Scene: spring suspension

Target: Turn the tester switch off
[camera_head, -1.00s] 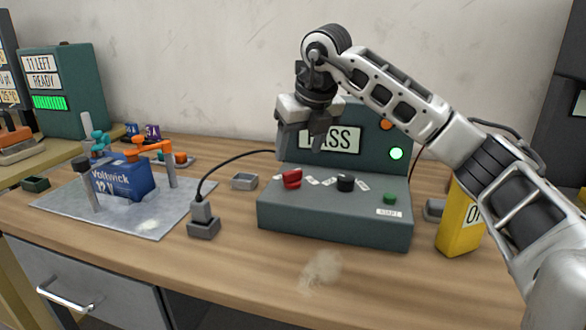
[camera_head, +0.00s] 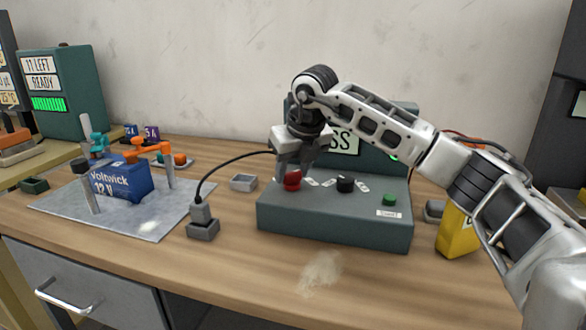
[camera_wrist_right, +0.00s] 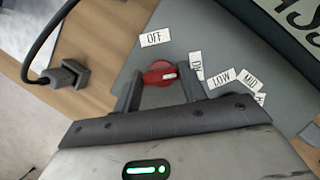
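The tester (camera_head: 335,222) is a dark green box with a sloped top and an upright display panel. Its red rotary switch (camera_head: 291,182) sits at the left of the top. In the right wrist view the red switch (camera_wrist_right: 158,74) has a white mark on its right side, toward a partly hidden label (camera_wrist_right: 196,66). The OFF label (camera_wrist_right: 155,38) lies above it in that view. My right gripper (camera_head: 291,172) is down at the switch. My left gripper is not in view.
A black knob (camera_head: 345,184) and a green start button (camera_head: 390,200) sit right of the switch. A cable runs to a plug in a grey block (camera_head: 203,229). A blue battery (camera_head: 122,180) stands on a grey mat at left. A yellow device (camera_head: 457,232) stands at right.

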